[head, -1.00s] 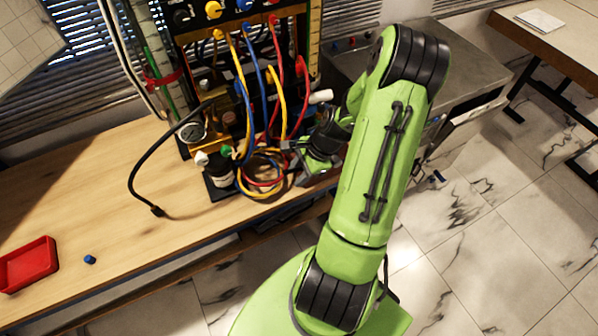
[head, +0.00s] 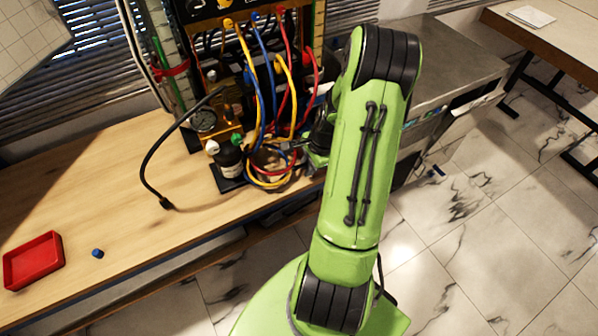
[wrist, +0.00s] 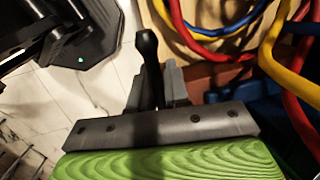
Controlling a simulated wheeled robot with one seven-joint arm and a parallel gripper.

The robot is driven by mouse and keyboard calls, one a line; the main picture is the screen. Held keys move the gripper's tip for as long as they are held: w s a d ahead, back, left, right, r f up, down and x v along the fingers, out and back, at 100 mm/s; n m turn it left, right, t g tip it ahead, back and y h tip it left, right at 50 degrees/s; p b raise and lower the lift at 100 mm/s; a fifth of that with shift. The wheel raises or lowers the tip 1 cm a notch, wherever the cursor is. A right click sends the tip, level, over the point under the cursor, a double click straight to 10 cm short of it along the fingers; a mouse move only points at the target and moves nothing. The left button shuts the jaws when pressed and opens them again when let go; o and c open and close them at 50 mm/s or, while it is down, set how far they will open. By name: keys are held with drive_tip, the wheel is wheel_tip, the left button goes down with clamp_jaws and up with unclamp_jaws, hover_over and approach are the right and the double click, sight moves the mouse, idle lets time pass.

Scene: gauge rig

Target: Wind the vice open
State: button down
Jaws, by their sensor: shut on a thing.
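In the wrist view, the two grey fingers of my gripper (wrist: 157,92) are closed around a slim black bar (wrist: 147,48) with a rounded end, which looks like the vice's handle. The bar stands up past the fingertips. In the head view, my gripper (head: 296,147) is low at the front edge of the bench, just right of the looped hoses. My arm hides much of that spot. The vice's body and jaws cannot be made out clearly, so I cannot tell how wide they stand.
Red, blue and yellow hoses (wrist: 275,55) hang close beside my gripper. A pressure gauge (head: 203,120) and a dark bottle (head: 229,158) stand left of them. A red tray (head: 33,260) and a small blue piece (head: 97,253) lie on the wooden bench (head: 110,190). The bench's left part is mostly clear.

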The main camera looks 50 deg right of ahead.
wheel_tip(320, 180, down, 2)
drive_tip(key=h+b, duration=0.2)
drive_tip(key=b, duration=0.1)
drive_tip(key=shift+d+f, duration=0.15)
drive_tip(key=shift+f, duration=0.05)
drive_tip(key=shift+w, duration=0.1)
drive_tip(key=c, duration=1.2)
unclamp_jaws()
drive_tip(key=p+v, duration=0.1)
drive_tip(key=v, duration=0.4)
drive_tip(key=p+v, duration=0.1)
drive_tip(key=v, duration=0.4)
drive_tip(key=p+v, duration=0.1)
drive_tip(key=v, duration=0.4)
drive_tip(key=shift+w+r, duration=0.25)
drive_tip(key=shift+r, duration=0.2)
drive_tip(key=shift+c, duration=0.2)
